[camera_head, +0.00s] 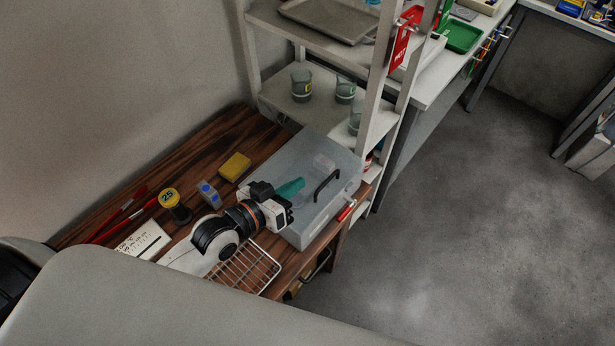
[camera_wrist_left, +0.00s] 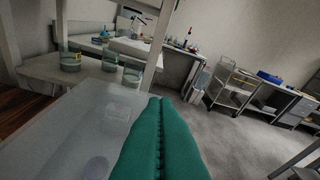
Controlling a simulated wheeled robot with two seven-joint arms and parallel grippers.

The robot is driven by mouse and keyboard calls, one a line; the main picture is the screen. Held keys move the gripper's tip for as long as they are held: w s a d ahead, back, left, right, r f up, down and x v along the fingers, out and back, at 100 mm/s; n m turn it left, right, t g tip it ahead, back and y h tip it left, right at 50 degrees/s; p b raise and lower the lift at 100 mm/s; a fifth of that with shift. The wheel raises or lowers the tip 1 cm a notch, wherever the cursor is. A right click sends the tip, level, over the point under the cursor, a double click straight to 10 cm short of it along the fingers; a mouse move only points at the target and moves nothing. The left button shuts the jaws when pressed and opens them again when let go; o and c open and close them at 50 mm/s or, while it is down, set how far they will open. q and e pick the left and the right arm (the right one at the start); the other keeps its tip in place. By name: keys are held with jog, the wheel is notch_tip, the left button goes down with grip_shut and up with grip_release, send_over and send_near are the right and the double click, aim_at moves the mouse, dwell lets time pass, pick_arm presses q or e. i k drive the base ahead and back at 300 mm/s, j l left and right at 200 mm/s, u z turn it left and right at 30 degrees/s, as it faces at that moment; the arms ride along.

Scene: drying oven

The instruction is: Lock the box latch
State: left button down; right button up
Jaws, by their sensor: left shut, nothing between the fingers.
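A translucent grey box (camera_head: 318,215) with a black handle (camera_head: 327,186) on its lid stands at the right end of the wooden table. A red latch piece (camera_head: 346,210) shows on its right front side. My left gripper (camera_head: 291,188) has teal fingers and is over the left part of the lid. Its fingers are shut and empty; whether they touch the lid I cannot tell. In the left wrist view the shut fingers (camera_wrist_left: 160,135) point out across the clear lid (camera_wrist_left: 75,135), and the latch does not show. My right gripper is not in view.
A wire rack (camera_head: 245,268) lies beside my left arm. A yellow sponge (camera_head: 235,166), a blue-grey block (camera_head: 209,194) and a yellow-black roll (camera_head: 174,205) lie left of the box. A shelf with beakers (camera_head: 301,85) stands behind it. Floor is clear to the right.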

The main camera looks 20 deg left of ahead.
aim_at(352, 202)
jog(key=k+l, duration=0.25)
jog(key=k, duration=0.2)
jog(key=k+l, duration=0.25)
jog(key=k, duration=0.25)
